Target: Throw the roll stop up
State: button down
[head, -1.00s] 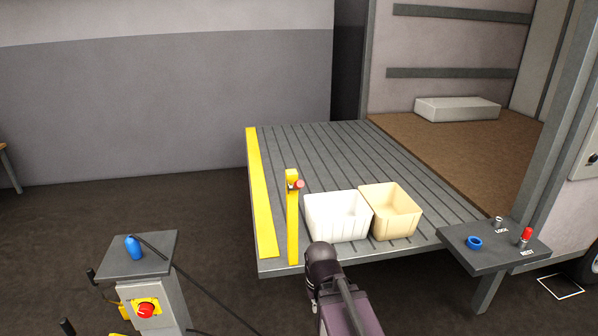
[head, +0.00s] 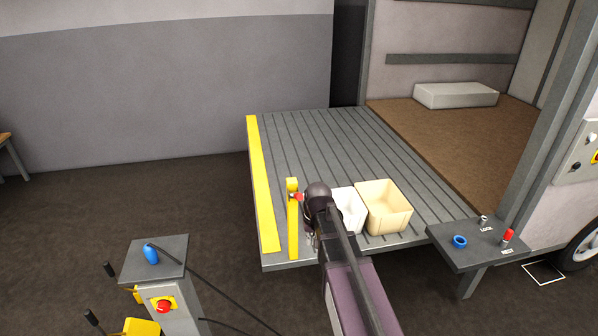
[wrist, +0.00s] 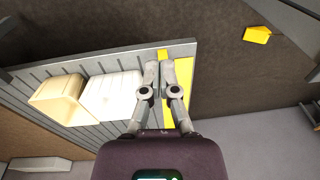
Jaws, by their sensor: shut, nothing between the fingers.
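The roll stop appears to be the yellow flap (head: 259,190) that lies flat along the left edge of the grey ribbed platform (head: 330,130). A yellow upright post (head: 293,235) with a red knob (head: 298,197) stands at the platform's front edge, just right of the flap. My gripper is largely hidden behind my own arm in the head view, close to the right of the post. In the wrist view my gripper (wrist: 165,70) is shut and empty, its fingers over the platform edge by the yellow flap (wrist: 184,75). Contact cannot be told.
A white bin (head: 350,210) and a cream bin (head: 384,207) stand right of my arm. A grey shelf (head: 470,260) holds a blue ring and a red knob. A pedestal (head: 158,270) with a red button stands front left.

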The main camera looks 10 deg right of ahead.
notch_tip(320, 180, up, 23)
jog(key=m+t+p, duration=0.1)
jog(key=p, duration=2)
send_over(297, 196)
jog(key=w+d, duration=0.4)
jog(key=shift+s+f+y, duration=0.2)
jog(key=shift+y, duration=0.2)
jog(key=shift+f+b, duration=0.15)
jog(key=shift+b, duration=0.15)
jog(key=shift+s+a+b+x, duration=0.1)
jog(key=shift+s+b+x, duration=0.35)
jog(key=shift+b+x, duration=1.65)
jog(key=shift+s+a+b+x, duration=0.1)
jog(key=shift+s+b+x, duration=0.3)
jog(key=shift+b+x, duration=1.75)
jog(key=shift+s+a+b+x, duration=0.1)
jog(key=shift+s+b+x, duration=0.35)
jog(key=shift+b+x, duration=1.65)
jog(key=shift+f, duration=0.15)
jog(key=shift+s+d+f+t, duration=0.2)
jog(key=shift+s+d+t, duration=0.05)
jog(key=shift+d+t, duration=0.05)
jog(key=shift+s+a+b, duration=0.1)
jog(key=shift+a+b, duration=0.1)
jog(key=shift+b, duration=0.15)
